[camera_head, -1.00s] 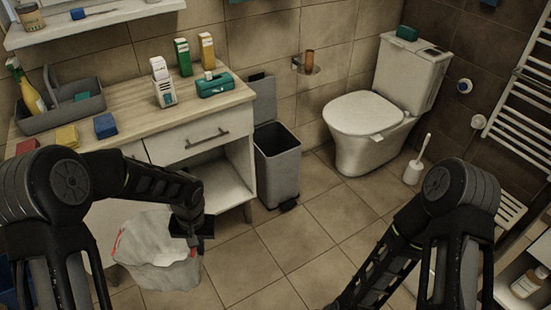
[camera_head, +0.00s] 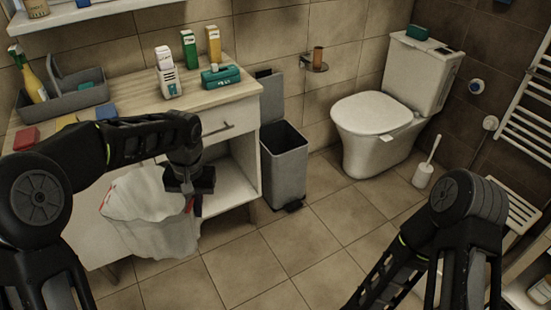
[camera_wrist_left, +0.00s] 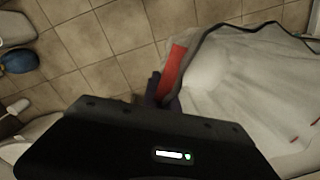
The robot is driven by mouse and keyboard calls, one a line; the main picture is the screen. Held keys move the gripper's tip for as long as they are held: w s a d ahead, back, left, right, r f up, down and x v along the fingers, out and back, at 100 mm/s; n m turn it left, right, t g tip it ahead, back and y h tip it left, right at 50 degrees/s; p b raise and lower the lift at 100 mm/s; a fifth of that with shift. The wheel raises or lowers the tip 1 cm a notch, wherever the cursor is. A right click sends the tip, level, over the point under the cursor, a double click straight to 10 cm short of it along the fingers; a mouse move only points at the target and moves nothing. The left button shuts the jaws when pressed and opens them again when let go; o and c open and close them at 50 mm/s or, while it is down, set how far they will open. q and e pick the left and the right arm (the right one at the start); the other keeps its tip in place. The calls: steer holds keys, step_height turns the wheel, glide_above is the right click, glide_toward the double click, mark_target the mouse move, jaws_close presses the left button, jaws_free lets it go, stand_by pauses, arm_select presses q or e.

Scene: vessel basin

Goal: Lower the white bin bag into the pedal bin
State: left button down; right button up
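The white bin bag (camera_head: 150,222) hangs open in front of the vanity, its mouth edged with a dark line and red patches. My left gripper (camera_head: 193,200) is at the bag's right rim and appears shut on it. In the left wrist view, the bag (camera_wrist_left: 240,80) spreads to the right, with a red strip at the dark fingers (camera_wrist_left: 160,92). The grey pedal bin (camera_head: 285,170) stands upright on the floor, right of the bag and apart from it. Its lid (camera_head: 270,97) is raised at the back and its dark opening shows. My right gripper is out of view.
The vanity (camera_head: 228,118), with an open shelf below its drawer, stands left of the bin. The toilet (camera_head: 368,125) and toilet brush (camera_head: 425,172) stand to the right. Tiled floor (camera_head: 275,245) in front of the bin is clear.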

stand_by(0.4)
arm_select(q)
steer(key=p, duration=0.4)
glide_above(200, 241)
steer(key=f, duration=0.4)
steer(key=shift+w+d+f, duration=0.15)
steer(key=shift+w+d, duration=0.05)
steer(key=shift+w, duration=0.15)
steer(key=f, duration=0.1)
steer(key=s+f+p, duration=0.1)
steer(key=f, duration=0.1)
steer(key=s+f+p, duration=0.1)
steer(key=shift+s+f, duration=0.25)
steer(key=shift+f, duration=0.15)
steer(key=shift+w+d, duration=0.1)
